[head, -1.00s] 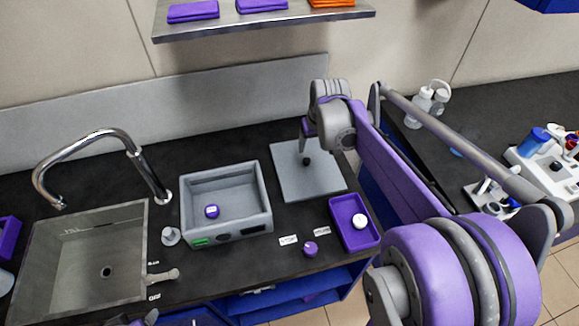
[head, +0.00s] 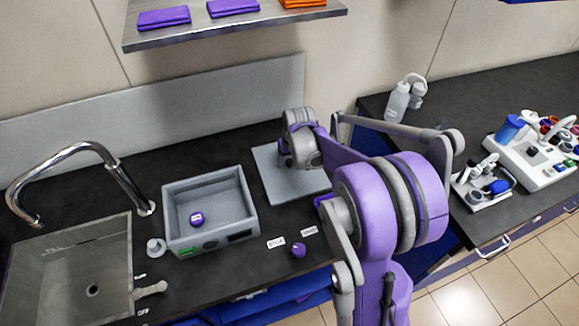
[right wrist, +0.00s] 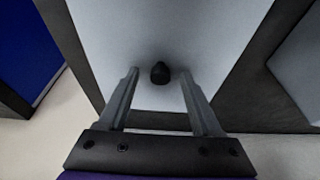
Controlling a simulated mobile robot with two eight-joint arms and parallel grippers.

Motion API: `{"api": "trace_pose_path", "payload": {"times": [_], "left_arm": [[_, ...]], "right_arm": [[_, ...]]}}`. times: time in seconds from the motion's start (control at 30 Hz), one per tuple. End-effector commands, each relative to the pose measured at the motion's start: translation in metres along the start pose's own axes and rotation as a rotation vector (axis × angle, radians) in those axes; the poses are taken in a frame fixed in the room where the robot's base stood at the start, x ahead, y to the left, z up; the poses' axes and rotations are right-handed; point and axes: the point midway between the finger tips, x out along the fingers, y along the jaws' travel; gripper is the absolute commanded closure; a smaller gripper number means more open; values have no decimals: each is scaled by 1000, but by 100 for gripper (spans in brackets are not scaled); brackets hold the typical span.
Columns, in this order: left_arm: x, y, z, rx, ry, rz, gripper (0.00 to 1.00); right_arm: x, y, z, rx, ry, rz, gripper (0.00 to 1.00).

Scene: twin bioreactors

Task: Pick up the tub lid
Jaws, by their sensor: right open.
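The tub lid (head: 288,187) is a flat grey plate lying on the dark counter to the right of the grey tub (head: 178,240). In the right wrist view the lid (right wrist: 170,30) fills the middle, with its black knob (right wrist: 160,72) standing up from it. My right gripper (right wrist: 160,80) is open and empty above the lid. The knob shows between its two fingertips; I cannot tell how far below them it is. In the head view my right wrist hides part of the lid and the knob. My left gripper is not in view.
A purple cap (head: 196,218) lies inside the tub. A purple knob (head: 298,251) sits on the counter in front. A sink (head: 60,255) with a tap (head: 120,172) is at left. A shelf (head: 235,27) hangs above. Bottles (head: 397,102) stand on the right counter.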

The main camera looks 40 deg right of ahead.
Motion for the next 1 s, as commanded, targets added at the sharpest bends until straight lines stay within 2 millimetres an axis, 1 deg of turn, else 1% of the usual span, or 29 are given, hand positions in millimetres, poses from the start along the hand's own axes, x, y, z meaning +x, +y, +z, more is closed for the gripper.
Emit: {"api": "trace_pose_path", "payload": {"times": [0.17, 0.3, 0.37, 0.5, 0.53, 1.0], "left_arm": [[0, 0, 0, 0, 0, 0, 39], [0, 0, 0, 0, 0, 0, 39], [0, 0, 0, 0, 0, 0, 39], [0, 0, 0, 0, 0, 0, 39], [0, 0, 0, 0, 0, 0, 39], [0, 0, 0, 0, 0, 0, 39]], "right_arm": [[0, 0, 0, 0, 0, 0, 34], [0, 0, 0, 0, 0, 0, 59], [0, 0, 0, 0, 0, 0, 70], [0, 0, 0, 0, 0, 0, 95], [0, 0, 0, 0, 0, 0, 100], [-2, 0, 0, 0, 1, 0, 100]]}}
